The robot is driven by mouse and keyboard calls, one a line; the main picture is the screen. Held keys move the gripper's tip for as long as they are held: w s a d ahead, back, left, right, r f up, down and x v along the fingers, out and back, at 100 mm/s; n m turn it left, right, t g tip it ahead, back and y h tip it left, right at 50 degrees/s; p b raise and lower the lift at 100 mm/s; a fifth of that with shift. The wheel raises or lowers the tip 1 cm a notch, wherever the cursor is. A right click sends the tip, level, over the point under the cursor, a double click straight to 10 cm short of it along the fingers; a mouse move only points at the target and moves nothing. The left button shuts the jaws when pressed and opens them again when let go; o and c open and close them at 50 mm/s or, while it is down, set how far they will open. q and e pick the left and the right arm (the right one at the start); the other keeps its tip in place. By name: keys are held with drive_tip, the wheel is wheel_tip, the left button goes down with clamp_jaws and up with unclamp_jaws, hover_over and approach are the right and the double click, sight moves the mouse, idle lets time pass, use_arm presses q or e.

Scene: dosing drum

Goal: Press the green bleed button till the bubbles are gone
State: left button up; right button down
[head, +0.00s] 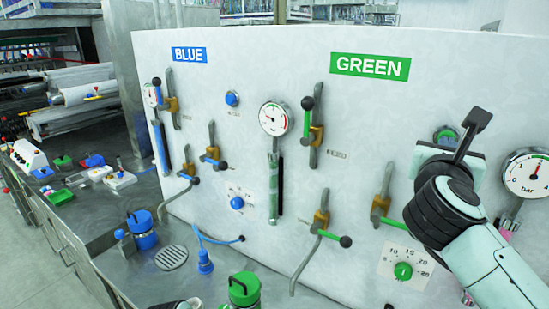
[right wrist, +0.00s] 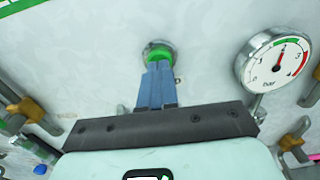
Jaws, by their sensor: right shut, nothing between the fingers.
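The green bleed button (right wrist: 157,53) sits in a grey ring on the white panel under the GREEN label. In the head view only the edge of its ring (head: 437,132) shows behind my right gripper (head: 447,139). The gripper's blue fingers (right wrist: 156,72) are shut with nothing between them. Their tips overlap the lower part of the button in the right wrist view; I cannot tell whether they push it in. The green sight tube (head: 273,190) stands upright left of centre; it is too small to make out bubbles.
A bar gauge (head: 525,175) is right of the button, and another gauge (head: 273,118) is above the sight tube. Valve levers stick out nearby, one with a green handle (head: 383,210). A green dial (head: 403,270) sits below. The BLUE side (head: 189,54) is at left.

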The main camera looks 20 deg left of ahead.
use_arm(q)
drive_tip(key=shift+s, duration=0.1)
use_arm(e)
drive_tip(key=shift+s, duration=0.2)
drive_tip(key=shift+w, duration=0.2)
use_arm(q)
drive_tip(key=shift+w+r+p, duration=0.35)
drive_tip(key=shift+w+r, duration=0.05)
drive_tip(key=shift+w, duration=0.15)
use_arm(e)
drive_tip(key=shift+x, duration=0.8)
use_arm(q)
drive_tip(key=shift+s+f, duration=0.1)
drive_tip(key=shift+s+f+b, duration=0.4)
drive_tip(key=shift+s, duration=0.1)
use_arm(e)
drive_tip(key=shift+v, duration=1)
use_arm(q)
drive_tip(key=shift+w, duration=0.1)
use_arm(e)
drive_tip(key=shift+w, duration=0.25)
